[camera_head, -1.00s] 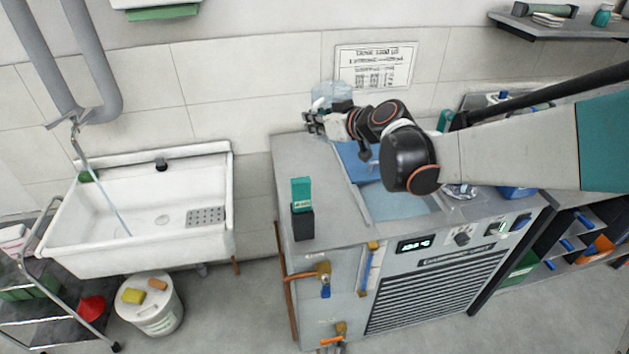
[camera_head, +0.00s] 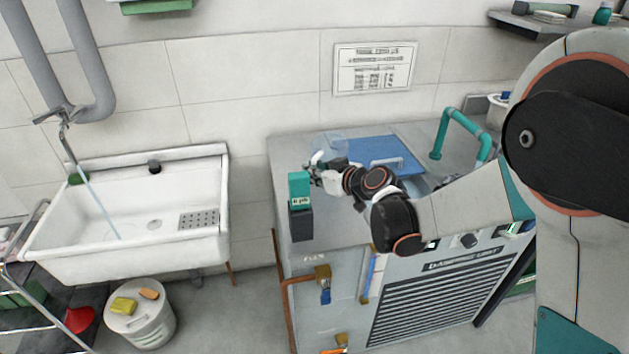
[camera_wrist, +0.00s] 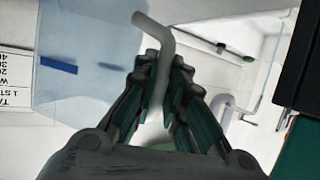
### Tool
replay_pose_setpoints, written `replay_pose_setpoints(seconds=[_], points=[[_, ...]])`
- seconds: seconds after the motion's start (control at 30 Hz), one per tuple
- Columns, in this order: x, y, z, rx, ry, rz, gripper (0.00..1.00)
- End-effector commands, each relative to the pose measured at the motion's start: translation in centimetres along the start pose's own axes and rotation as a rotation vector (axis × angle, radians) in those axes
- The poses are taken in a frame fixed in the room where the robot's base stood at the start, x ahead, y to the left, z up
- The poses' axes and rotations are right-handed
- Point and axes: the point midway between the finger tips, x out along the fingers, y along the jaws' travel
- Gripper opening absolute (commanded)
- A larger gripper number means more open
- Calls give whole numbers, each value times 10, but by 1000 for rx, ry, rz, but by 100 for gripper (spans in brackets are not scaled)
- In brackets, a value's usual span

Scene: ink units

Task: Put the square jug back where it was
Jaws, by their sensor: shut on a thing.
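The square jug (camera_head: 332,146) is a clear, pale bluish vessel, seen in the head view above or on the back left of the grey worktop. I cannot tell whether its base touches the worktop. In the wrist view the jug (camera_wrist: 88,50) fills the upper left, with blue marks on its wall. My gripper (camera_head: 313,170) is in front of the jug in the head view. In the wrist view my gripper (camera_wrist: 163,78) is shut on the jug's pale bent handle (camera_wrist: 152,28).
A teal-and-black box (camera_head: 300,205) stands at the worktop's left front, close to my gripper. A blue lid (camera_head: 372,150) with a handle lies right of the jug. A teal pipe (camera_head: 455,118) rises farther right. A white sink (camera_head: 60,243) is at the left.

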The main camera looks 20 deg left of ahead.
Motion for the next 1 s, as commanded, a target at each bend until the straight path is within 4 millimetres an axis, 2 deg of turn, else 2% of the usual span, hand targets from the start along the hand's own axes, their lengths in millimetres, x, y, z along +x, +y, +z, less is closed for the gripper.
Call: replay_pose_setpoints(seconds=[0.03,0.1,0.47,0.5,0.57,0.6,1.0], points=[[4,0,10,0,0,0,0],[7,0,16,0,0,0,0],[7,0,18,0,0,0,0],[8,0,18,0,0,0,15],[7,0,18,0,0,0,29],[7,0,18,0,0,0,31],[2,0,15,0,0,1,31]])
